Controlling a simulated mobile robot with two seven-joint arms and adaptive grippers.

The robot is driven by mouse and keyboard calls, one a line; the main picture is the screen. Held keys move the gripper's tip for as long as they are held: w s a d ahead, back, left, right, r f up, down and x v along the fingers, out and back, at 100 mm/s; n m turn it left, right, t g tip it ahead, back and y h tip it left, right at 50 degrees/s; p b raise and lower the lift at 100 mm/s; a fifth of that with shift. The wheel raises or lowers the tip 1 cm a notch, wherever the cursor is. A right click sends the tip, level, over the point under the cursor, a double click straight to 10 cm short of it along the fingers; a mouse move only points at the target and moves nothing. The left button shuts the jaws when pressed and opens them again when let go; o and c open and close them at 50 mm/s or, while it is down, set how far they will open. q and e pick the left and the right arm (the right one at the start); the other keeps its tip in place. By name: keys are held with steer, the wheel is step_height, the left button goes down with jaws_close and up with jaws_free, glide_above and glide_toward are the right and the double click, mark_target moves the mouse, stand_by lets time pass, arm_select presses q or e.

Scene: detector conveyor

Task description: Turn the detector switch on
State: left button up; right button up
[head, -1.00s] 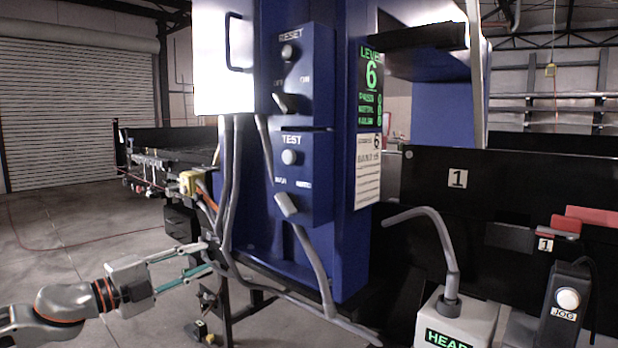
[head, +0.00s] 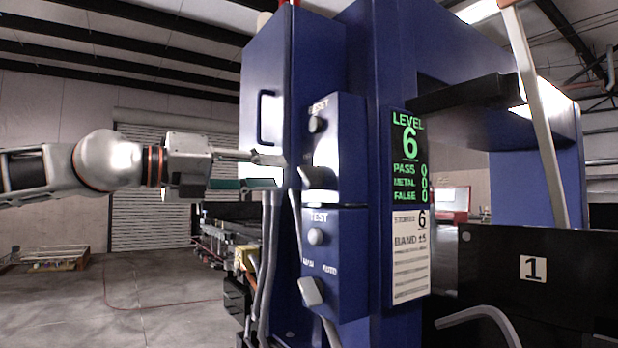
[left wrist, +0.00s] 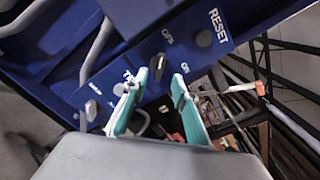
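The detector switch is a grey lever (head: 318,178) below the RESET button on the blue detector panel; its OFF and ON labels are hard to read in the head view. In the left wrist view the lever (left wrist: 157,66) stands beside readable OFF and ON labels; I cannot tell its setting surely. My left gripper (head: 272,171) is open and empty, level with the lever and just left of it. In the left wrist view its teal fingers (left wrist: 160,76) are spread, with the lever showing between their tips. My right gripper is not in view.
A TEST button (head: 315,236) and a second lever (head: 312,291) sit below. A cabinet door handle (head: 266,118) is just above my left gripper. Grey cables (head: 268,260) hang under it. A green-lettered display (head: 410,155) is to the right.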

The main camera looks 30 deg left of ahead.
mark_target(303, 175)
arm_select(q)
steer(key=shift+x, duration=3.7)
steer(key=shift+f, duration=0.1)
jaws_close()
